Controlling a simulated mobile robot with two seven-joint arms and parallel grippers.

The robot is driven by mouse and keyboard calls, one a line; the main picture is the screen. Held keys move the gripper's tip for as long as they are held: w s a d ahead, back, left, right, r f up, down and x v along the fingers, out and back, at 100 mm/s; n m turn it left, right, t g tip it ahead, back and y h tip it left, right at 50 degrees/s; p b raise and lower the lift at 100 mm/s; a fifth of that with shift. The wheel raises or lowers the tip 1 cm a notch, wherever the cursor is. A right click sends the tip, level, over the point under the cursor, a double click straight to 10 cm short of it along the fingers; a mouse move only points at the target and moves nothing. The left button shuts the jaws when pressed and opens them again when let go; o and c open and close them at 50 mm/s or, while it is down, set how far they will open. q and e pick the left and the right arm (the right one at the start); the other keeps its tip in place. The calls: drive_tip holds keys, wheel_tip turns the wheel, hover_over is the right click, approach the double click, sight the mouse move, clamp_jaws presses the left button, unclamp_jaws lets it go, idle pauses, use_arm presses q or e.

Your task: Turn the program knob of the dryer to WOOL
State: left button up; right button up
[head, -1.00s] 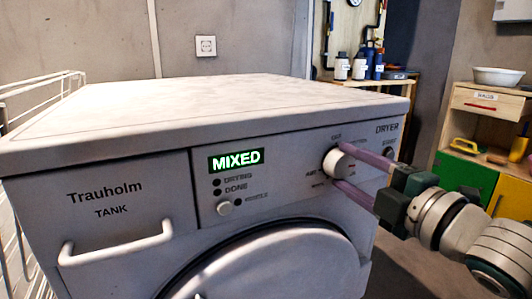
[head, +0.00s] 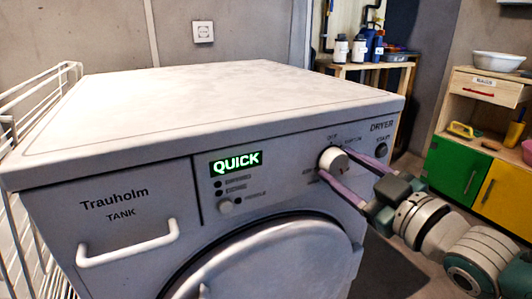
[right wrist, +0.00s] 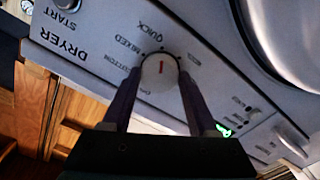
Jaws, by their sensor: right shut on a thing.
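The white dryer (head: 130,165) stands in front of me, its display (head: 236,163) reading QUICK in green. The round white program knob (head: 333,160) is on the right of its panel. My right gripper (head: 340,164) is shut on the knob, one purple finger on each side of it. In the right wrist view the knob (right wrist: 159,73) sits between the fingers and carries a red pointer mark. Labels OFF, COTTON, MIXED and QUICK show around it there, some hard to read; I cannot make out WOOL. My left gripper is not in view.
The dryer has a tank drawer handle (head: 127,243), a round door (head: 270,265) and a START button (head: 381,150). A white wire rack (head: 35,110) stands at the left. A wooden cabinet (head: 480,135) and a bottle shelf stand behind at the right.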

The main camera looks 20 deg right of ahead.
drive_tip(key=m+p, duration=0.1)
drive_tip(key=m, duration=0.4)
drive_tip(key=shift+f+m, duration=0.1)
drive_tip(key=shift+m, duration=2.2)
drive_tip(key=o, duration=1.4)
drive_tip(key=shift+s, duration=0.1)
